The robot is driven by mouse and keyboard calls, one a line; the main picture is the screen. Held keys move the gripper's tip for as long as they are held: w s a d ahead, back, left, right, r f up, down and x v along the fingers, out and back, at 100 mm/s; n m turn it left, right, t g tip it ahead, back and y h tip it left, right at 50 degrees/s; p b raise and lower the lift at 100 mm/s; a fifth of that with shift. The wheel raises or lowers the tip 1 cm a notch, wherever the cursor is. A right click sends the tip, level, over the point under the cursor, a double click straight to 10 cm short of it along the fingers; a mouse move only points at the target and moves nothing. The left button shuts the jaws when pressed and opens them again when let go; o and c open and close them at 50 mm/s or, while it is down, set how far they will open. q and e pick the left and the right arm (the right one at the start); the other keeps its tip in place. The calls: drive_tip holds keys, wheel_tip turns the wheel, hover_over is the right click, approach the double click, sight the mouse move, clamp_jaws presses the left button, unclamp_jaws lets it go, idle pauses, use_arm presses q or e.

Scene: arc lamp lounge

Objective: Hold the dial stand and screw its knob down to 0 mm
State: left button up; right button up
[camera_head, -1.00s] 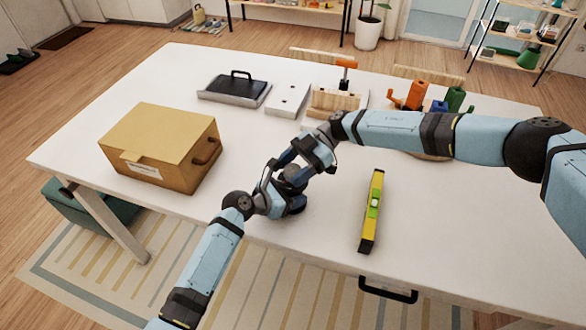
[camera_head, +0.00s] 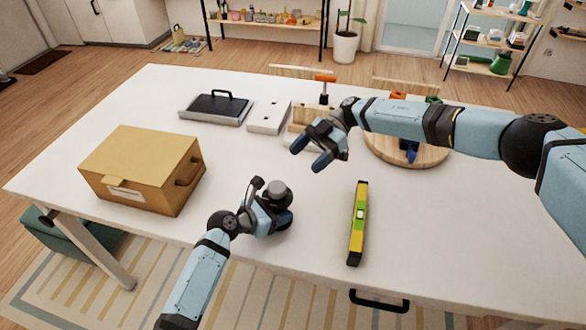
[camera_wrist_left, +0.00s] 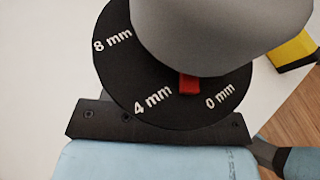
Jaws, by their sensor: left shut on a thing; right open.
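The dial stand (camera_head: 283,216) stands on the white table near its front edge, with a round grey knob (camera_head: 277,190) on top. In the left wrist view its black dial (camera_wrist_left: 120,75) shows the marks 8 mm, 4 mm and 0 mm. The red pointer (camera_wrist_left: 189,84) under the grey knob lies between 4 mm and 0 mm. My left gripper (camera_head: 274,213) is shut on the stand from the left; its fingers are mostly hidden. My right gripper (camera_head: 310,154) is open and empty, apart from the knob, above and to its right.
A yellow spirit level (camera_head: 358,225) lies to the right of the stand. A tan box (camera_head: 143,168) stands on the left. A black-handled tray (camera_head: 216,107), a white block (camera_head: 268,116) and a round wooden board (camera_head: 430,157) are farther back. The table between box and stand is clear.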

drive_tip(key=shift+w+d+r, duration=0.25)
drive_tip(key=shift+w+d, duration=0.1)
drive_tip(key=shift+d, duration=0.15)
drive_tip(key=n+t+y, duration=0.7)
drive_tip(key=n+t, duration=0.4)
drive_tip(key=n, duration=1.6)
approach(277, 186)
drive_tip(key=a, duration=0.3)
drive_tip(key=w+a, duration=0.1)
drive_tip(key=a, duration=0.6)
drive_tip(key=shift+w, duration=0.4)
